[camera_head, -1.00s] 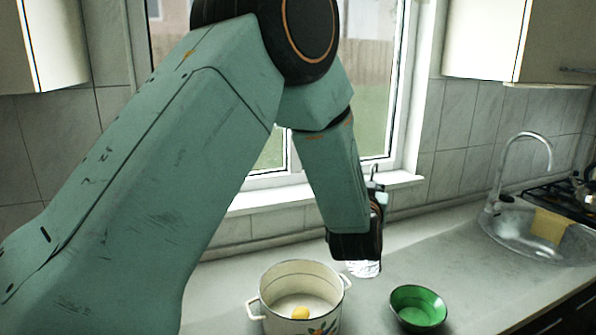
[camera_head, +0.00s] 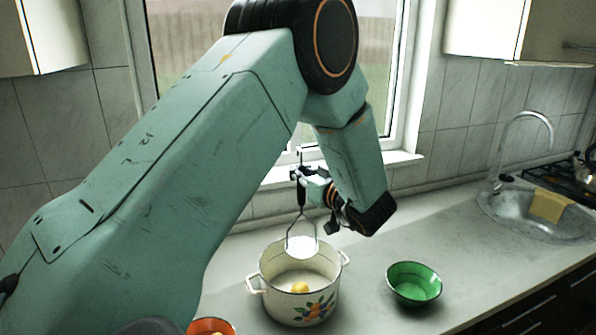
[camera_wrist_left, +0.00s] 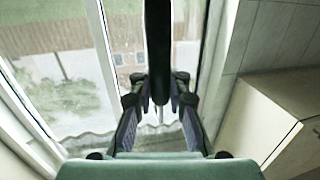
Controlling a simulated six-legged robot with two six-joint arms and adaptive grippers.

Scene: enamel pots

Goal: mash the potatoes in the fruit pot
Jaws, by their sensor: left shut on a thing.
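The cream enamel pot (camera_head: 288,311) with painted fruit stands on the counter, its two handles out to the sides. A yellow potato (camera_head: 300,287) lies inside; whether more lie there is hidden by the rim. My left gripper (camera_head: 308,180) is shut on the dark handle of the masher (camera_head: 301,246), holding it roughly upright. The masher's pale head hangs over the back part of the pot's opening. In the left wrist view, the dark handle (camera_wrist_left: 158,45) runs between the fingers of my left gripper (camera_wrist_left: 160,98). My right gripper is not in view.
A green bowl (camera_head: 414,284) stands to the right of the pot. An orange-rimmed vessel (camera_head: 211,327) is partly cut off at the bottom. A sink (camera_head: 535,218) with a yellow cloth (camera_head: 549,205) is at the right. The counter (camera_head: 400,240) behind the green bowl is clear.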

